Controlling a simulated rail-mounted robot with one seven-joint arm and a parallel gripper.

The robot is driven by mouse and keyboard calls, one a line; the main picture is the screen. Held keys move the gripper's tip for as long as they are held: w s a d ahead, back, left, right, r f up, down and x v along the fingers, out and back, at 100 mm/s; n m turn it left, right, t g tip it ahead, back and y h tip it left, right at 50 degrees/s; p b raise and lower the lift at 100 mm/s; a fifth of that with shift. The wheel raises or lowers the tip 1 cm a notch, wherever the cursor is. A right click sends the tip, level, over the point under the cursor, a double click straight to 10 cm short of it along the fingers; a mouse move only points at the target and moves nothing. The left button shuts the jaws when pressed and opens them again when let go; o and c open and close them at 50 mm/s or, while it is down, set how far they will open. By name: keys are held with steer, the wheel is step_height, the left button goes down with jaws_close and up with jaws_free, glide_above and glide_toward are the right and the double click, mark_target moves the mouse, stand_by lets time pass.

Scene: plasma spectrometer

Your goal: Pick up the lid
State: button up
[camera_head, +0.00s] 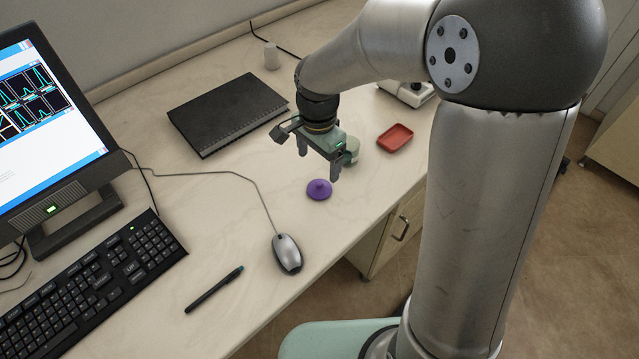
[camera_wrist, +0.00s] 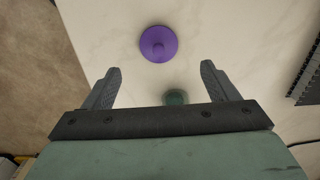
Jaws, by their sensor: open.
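The lid (camera_head: 319,189) is a small round purple disc with a knob on top. It lies flat on the light tabletop, near the table's front edge. My gripper (camera_head: 318,165) is open and empty, above the table and a little behind the lid in the head view. In the wrist view the lid (camera_wrist: 158,44) lies beyond the fingertips, roughly centred between their lines. My two fingers (camera_wrist: 158,78) are wide apart and do not touch it.
A red tray (camera_head: 395,138) and a pale greenish round object (camera_head: 350,150) are close to my gripper. A black notebook (camera_head: 228,112) lies to the left. A mouse (camera_head: 287,254), pen (camera_head: 214,290), keyboard (camera_head: 90,285) and monitor (camera_head: 50,130) are nearer left. The table around the lid is clear.

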mark_target(319, 182)
step_height(319, 182, down, 9)
steer(key=shift+d+r+p, duration=0.1)
steer(key=shift+r+p, duration=0.05)
steer(key=shift+p, duration=0.8)
steer(key=c, duration=1)
